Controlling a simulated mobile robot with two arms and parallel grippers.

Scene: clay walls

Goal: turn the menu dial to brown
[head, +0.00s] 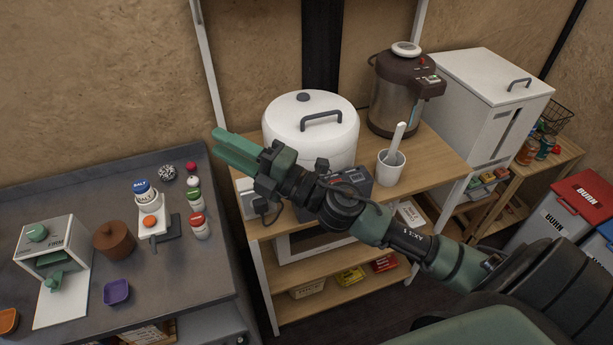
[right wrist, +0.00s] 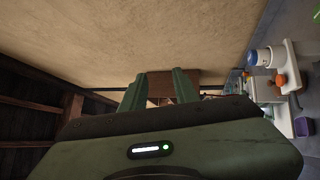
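A large white rounded cooker (head: 312,137) with a grey lid handle stands on the wooden shelf unit. A dark grey panel (head: 357,183) shows at its front, largely covered by my right arm. I cannot make out a menu dial or its markings; that area is hidden behind the arm. My right gripper (head: 234,149) is in the air to the left of the cooker's front, pointing left and apart from it. In the right wrist view its two green fingers (right wrist: 158,90) stand apart with nothing between them. My left gripper is not in view.
A white cup (head: 390,167) with a handle sticking out stands right of the panel. A brown hot-water pot (head: 396,95) and a white box (head: 490,90) stand further right. A grey counter (head: 185,275) at left holds shakers, a brown pot (head: 114,240) and a purple bowl (head: 117,291).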

